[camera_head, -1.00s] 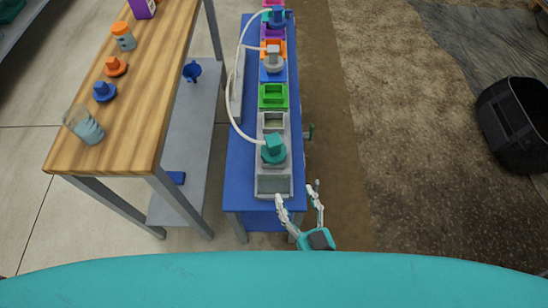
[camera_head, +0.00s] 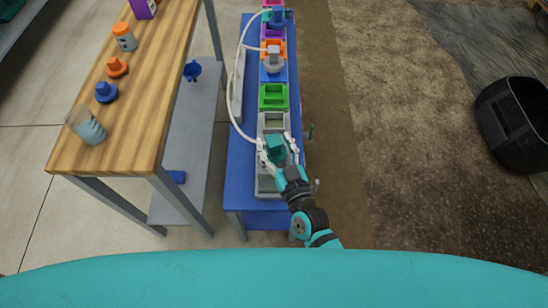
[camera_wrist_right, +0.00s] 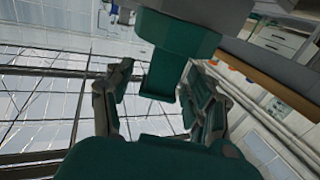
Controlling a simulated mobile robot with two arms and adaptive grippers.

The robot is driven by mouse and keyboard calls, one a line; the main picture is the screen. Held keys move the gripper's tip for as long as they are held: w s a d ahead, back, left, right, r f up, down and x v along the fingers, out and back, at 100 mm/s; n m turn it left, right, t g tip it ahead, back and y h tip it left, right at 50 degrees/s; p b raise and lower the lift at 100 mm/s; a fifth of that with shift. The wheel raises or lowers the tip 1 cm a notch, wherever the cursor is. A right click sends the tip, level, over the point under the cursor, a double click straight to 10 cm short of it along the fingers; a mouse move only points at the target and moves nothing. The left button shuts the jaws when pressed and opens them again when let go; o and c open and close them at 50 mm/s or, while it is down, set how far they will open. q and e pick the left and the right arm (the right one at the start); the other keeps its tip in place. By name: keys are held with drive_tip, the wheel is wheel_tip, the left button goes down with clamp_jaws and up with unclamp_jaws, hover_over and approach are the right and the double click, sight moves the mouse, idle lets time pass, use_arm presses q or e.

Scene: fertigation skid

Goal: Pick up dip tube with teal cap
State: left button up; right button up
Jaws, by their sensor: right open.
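The teal cap (camera_head: 276,147) of the dip tube stands on a grey container (camera_head: 267,184) in the row on the blue bench. A white hose runs from it up along the left side of the row. My right gripper (camera_head: 277,148) is open, with one finger on each side of the teal cap. In the right wrist view the cap (camera_wrist_right: 178,50) is between and beyond the open fingers (camera_wrist_right: 160,95). Whether the fingers touch it I cannot tell. My left gripper is not in view.
Green (camera_head: 273,96) and other coloured containers continue along the blue bench (camera_head: 238,165). A wooden table (camera_head: 70,150) on the left holds a beaker (camera_head: 87,126), a blue cap (camera_head: 106,92) and an orange cap (camera_head: 117,67). A black bin (camera_head: 514,121) stands at right.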

drive_tip(key=shift+w+a, duration=0.15)
drive_tip(key=shift+w, duration=0.35)
clamp_jaws()
drive_tip(key=shift+r, duration=0.1)
